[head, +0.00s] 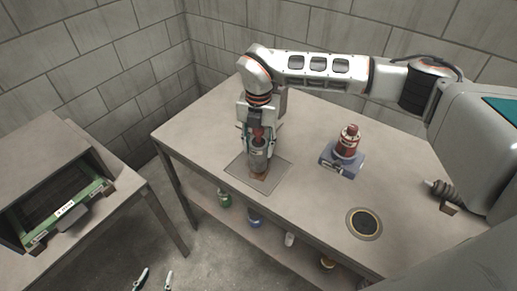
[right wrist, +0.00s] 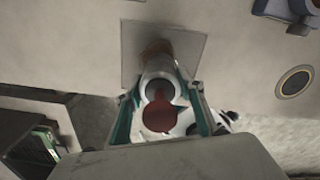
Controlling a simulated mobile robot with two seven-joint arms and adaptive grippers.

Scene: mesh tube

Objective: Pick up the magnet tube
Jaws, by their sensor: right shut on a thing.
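A grey metal tube (head: 260,156) with a red top and a brownish lower end is upright over the square plate (head: 239,168) on the table. I take it to be the magnet tube. My right gripper (head: 258,143) points down and is shut on it. In the right wrist view, the tube (right wrist: 158,70) with its red knob is between the green-edged fingers of my right gripper (right wrist: 160,105). I cannot tell whether its lower end touches the plate. My left gripper (head: 155,279) is at the bottom edge of the head view, its two fingertips apart, with nothing between them.
A red and white piece (head: 347,142) stands on a blue block (head: 341,161) to the right. A dark round disc (head: 364,223) is set in the tabletop. Several bottles stand on the shelf below, including a green one (head: 224,198). An open box (head: 66,212) is at left.

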